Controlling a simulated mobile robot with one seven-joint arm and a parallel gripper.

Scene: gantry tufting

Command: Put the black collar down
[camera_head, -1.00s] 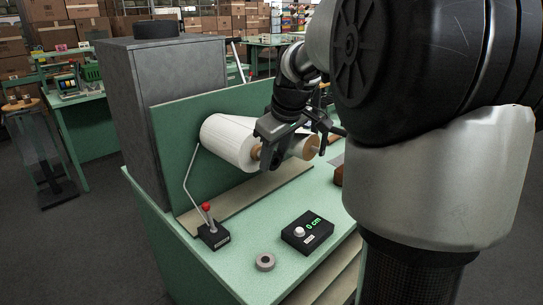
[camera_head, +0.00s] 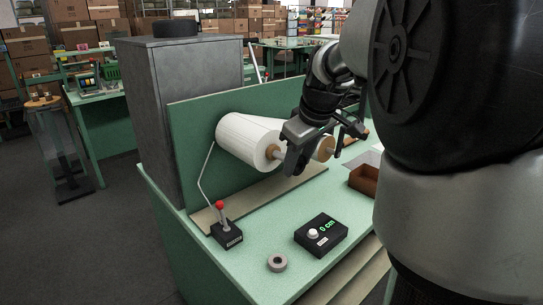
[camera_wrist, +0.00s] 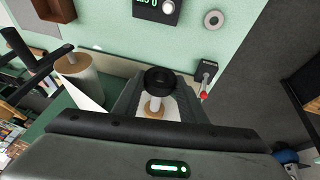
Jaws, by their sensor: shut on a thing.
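In the wrist view, my gripper (camera_wrist: 160,88) is shut on the black collar (camera_wrist: 160,89), a short dark ring seen between the fingertips. In the head view, my gripper (camera_head: 299,158) is in front of the spindle of the white roll (camera_head: 243,139); the collar cannot be made out there. I cannot tell whether the two touch.
A grey ring (camera_head: 278,262) lies on the green bench (camera_head: 262,228) beside a black display box (camera_head: 321,234) reading 0 cm. A red-knobbed lever (camera_head: 224,224) stands left. A brown tray (camera_head: 364,180) and a second roll (camera_head: 324,149) are right.

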